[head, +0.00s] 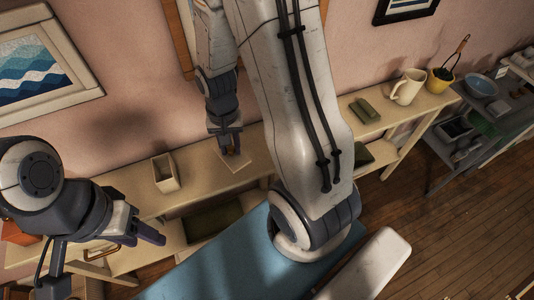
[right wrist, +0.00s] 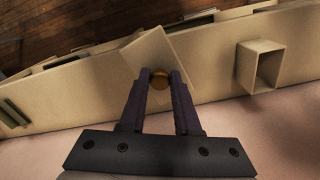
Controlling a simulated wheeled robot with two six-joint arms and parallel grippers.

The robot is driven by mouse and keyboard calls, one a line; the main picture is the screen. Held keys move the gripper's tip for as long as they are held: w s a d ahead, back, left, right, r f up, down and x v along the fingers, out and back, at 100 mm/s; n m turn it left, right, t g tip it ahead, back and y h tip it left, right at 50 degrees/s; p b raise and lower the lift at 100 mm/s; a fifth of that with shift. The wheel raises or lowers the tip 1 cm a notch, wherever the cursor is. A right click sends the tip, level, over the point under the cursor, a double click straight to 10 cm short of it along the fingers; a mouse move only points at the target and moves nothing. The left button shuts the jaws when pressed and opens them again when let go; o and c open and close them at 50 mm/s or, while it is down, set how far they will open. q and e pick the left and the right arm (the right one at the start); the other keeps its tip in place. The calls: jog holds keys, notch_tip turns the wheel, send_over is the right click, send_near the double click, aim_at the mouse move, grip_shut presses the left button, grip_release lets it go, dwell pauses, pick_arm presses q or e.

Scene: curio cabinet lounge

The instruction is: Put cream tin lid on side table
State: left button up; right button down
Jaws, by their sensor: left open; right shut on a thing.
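The cream tin lid (head: 224,165) is a flat square plate with a round brass knob (right wrist: 160,80). My right gripper (head: 230,148) is shut on the knob, with a finger on either side in the right wrist view (right wrist: 160,75). The lid is tilted in that view, over the long cream shelf (head: 135,185); whether it touches the shelf is unclear. The open, lidless cream tin (head: 166,173) stands on the shelf to the left of the lid; it also shows in the right wrist view (right wrist: 260,66). My left gripper (head: 98,258) is open and empty at lower left.
A blue-topped surface (head: 205,275) lies in front. A grey table (head: 510,110) at far right holds a blue bowl (head: 481,86) and other items; which surface is the side table is unclear. A cream jug (head: 407,88) and yellow pot (head: 438,84) stand on the shelf's right part.

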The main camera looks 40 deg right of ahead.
jog(key=shift+s+d+f+m+b, duration=0.3)
jog(key=shift+s+f+m+b, duration=0.5)
jog(key=shift+m, duration=0.4)
jog(key=shift+s+d+r+m, duration=0.1)
jog(key=shift+s+r+m, duration=0.15)
jog(key=shift+s+m, duration=0.1)
jog(key=w+a+f, duration=0.1)
jog(key=w+f, duration=0.1)
jog(key=w, duration=0.1)
jog(key=w+f+p, duration=0.1)
jog(key=w+f, duration=0.1)
jog(key=w, duration=0.2)
jog(key=w+a+f, duration=0.1)
jog(key=w+f, duration=0.2)
jog(key=w, duration=0.1)
jog(key=shift+w+a+p, duration=0.1)
jog(key=shift+a+p, duration=0.2)
jog(key=shift+a, duration=0.05)
notch_tip(320, 180, down, 4)
jog(key=shift+r+p, duration=0.15)
jog(key=shift+p, duration=0.3)
pick_arm(q)
jog(key=shift+f, duration=0.4)
pick_arm(e)
jog(key=shift+w, duration=0.1)
jog(key=shift+f, duration=0.2)
